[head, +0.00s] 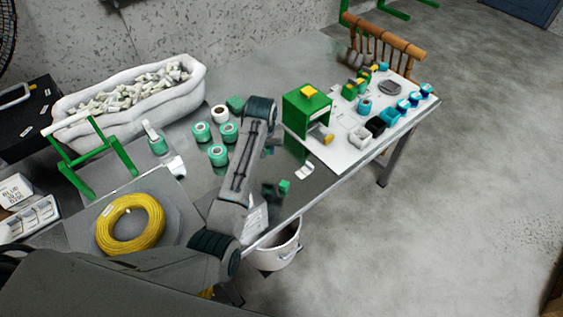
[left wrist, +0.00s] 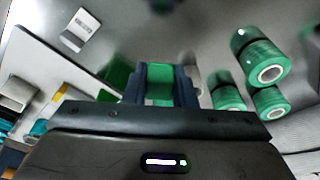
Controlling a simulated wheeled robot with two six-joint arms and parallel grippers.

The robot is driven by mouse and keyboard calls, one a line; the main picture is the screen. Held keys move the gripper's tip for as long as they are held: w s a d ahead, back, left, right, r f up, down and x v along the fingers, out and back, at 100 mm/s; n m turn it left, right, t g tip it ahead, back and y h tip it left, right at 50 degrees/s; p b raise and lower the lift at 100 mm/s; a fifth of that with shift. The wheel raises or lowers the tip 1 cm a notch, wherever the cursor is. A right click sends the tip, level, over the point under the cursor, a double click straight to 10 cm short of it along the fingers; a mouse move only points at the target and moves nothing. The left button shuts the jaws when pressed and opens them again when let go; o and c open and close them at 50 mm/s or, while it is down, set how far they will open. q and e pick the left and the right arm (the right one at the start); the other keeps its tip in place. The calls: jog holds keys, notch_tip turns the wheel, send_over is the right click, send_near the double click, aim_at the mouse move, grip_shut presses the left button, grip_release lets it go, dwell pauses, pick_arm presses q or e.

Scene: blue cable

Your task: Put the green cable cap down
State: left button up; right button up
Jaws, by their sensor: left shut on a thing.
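My left gripper (left wrist: 160,72) is shut on the green cable cap (left wrist: 159,88), whose green face shows between the dark fingers in the left wrist view. In the head view my left arm crosses the table, and its own link hides much of the wrist and grip. A small green patch with dark shapes shows beside the arm near the table's front edge; I cannot tell whether it is the held cap or a reflection. In the left wrist view the metal table (left wrist: 205,25) lies beyond the fingers. My right gripper is not in view.
Several green spools (head: 217,154) stand left of my arm. A green box (head: 306,112) and several small parts stand on a white board (head: 345,153) at right. A yellow cable coil (head: 130,224) lies at left. A white bucket (head: 277,252) stands below the front edge.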

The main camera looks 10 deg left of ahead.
aim_at(267, 171)
pick_arm(q)
jog(key=f, duration=0.4)
jog(key=shift+s+p, duration=0.25)
jog(key=shift+p, duration=0.05)
jog(key=shift+f, duration=0.3)
jog(key=x, duration=0.4)
jog(key=shift+s, duration=0.3)
jog(key=shift+f, duration=0.45)
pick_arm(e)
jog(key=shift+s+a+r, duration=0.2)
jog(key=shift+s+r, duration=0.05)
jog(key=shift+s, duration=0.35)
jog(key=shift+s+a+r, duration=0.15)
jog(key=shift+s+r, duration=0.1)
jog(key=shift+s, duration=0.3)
pick_arm(q)
jog(key=shift+s+f, duration=0.15)
jog(key=shift+s, duration=0.05)
